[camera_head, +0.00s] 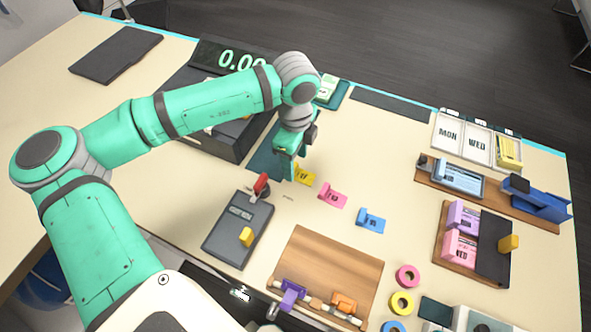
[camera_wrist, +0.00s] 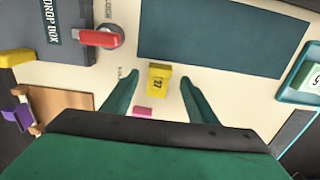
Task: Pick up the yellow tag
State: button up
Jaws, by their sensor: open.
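The yellow tag (camera_head: 304,174) lies on the cream table, at the left end of a row with a pink tag (camera_head: 332,195) and a blue tag (camera_head: 371,220). In the wrist view the yellow tag (camera_wrist: 158,80) shows between and a little beyond the fingertips, with dark print on its near part. My gripper (camera_head: 292,168) points down just left of the yellow tag in the head view. In the wrist view its two green fingers (camera_wrist: 160,84) are spread apart with nothing between them touching. The pink tag (camera_wrist: 143,112) shows partly, nearer the gripper body.
A grey drop box (camera_head: 238,228) with a red lever (camera_head: 261,186) stands left of the tags. A dark teal mat (camera_wrist: 210,37) lies beyond the yellow tag in the wrist view. A wooden board (camera_head: 327,268) with clips lies nearer.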

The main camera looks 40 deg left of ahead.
jog(key=shift+s+f, duration=0.1)
jog(key=shift+f, duration=1.25)
jog(key=c, duration=1.1)
jog(key=shift+r, duration=0.15)
jog(key=shift+r, duration=0.55)
jog(key=shift+s+d+r, duration=1.25)
jog(key=shift+s+r, duration=0.7)
jog(key=shift+r, duration=0.85)
jog(key=shift+s+d+r, duration=1.25)
jog(key=shift+s+r, duration=0.75)
jog(key=shift+r, duration=0.75)
jog(key=shift+s+d+r, duration=1.25)
jog(key=shift+s+r, duration=0.7)
jog(key=shift+r, duration=0.85)
